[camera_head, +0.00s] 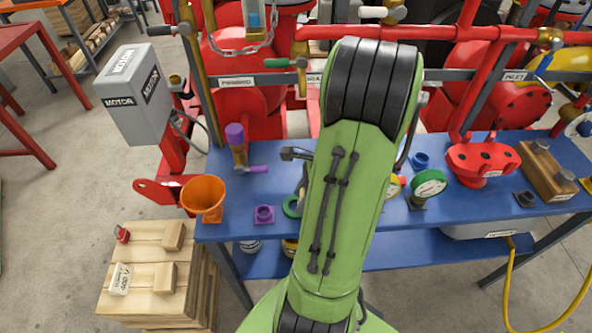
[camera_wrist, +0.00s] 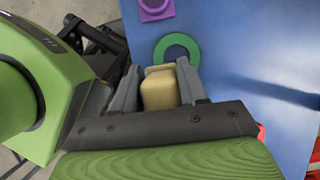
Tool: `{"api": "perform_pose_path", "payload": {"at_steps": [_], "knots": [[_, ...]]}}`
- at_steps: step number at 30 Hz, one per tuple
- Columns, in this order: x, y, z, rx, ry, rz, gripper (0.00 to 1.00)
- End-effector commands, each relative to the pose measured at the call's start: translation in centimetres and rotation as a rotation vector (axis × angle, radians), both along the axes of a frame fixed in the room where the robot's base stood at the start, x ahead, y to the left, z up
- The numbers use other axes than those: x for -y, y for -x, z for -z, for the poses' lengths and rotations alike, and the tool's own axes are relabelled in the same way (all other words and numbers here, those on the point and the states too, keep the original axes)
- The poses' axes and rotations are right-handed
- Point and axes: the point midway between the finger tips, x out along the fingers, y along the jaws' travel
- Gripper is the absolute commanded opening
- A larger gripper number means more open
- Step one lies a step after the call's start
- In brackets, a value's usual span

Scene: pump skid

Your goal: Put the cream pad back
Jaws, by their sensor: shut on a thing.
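In the wrist view my gripper (camera_wrist: 158,82) is shut on the cream pad (camera_wrist: 160,93), a pale yellowish block with rounded edges held between the two grey fingers. The held pad is over or near the blue bench (camera_wrist: 240,60), close to a green ring (camera_wrist: 178,48); I cannot tell its height above the bench. In the head view my green arm hides the fingers and the pad. The green ring also shows there, partly covered by my arm (camera_head: 291,207).
A purple socket (camera_head: 264,215), an orange funnel (camera_head: 203,196) and a purple-handled valve (camera_head: 238,150) stand left of my arm. A green-rimmed gauge (camera_head: 429,184), a red flanged part (camera_head: 482,160) and a wooden block (camera_head: 546,168) stand right. Red pipework (camera_head: 230,80) rises behind.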

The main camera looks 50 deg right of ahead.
Motion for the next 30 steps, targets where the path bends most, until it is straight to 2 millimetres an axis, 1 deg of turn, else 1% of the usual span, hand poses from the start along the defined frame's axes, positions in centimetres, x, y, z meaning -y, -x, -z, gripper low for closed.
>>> {"api": "perform_pose_path", "payload": {"at_steps": [1,6,9,12,14,18,20,26,29,30], "knots": [[1.2,-1.1,0.1,0.002,0.002,-0.006,0.14],[5.2,-4.6,0.0,0.001,0.001,-0.006,0.14],[7.1,-6.4,0.0,0.001,0.0,-0.005,0.14],[8.3,-7.4,0.0,0.0,-0.002,-0.005,0.14],[8.5,-7.6,0.3,0.0,-0.002,-0.005,0.14],[8.5,-7.6,2.9,-0.002,-0.004,-0.004,0.14],[8.5,-7.6,3.7,-0.001,-0.003,-0.004,0.14],[8.6,-7.6,3.5,0.0,0.0,-0.004,0.14],[8.5,-7.6,3.8,-0.001,-0.001,-0.005,0.14],[8.5,-7.6,3.8,-0.001,-0.001,-0.005,0.44]]}}
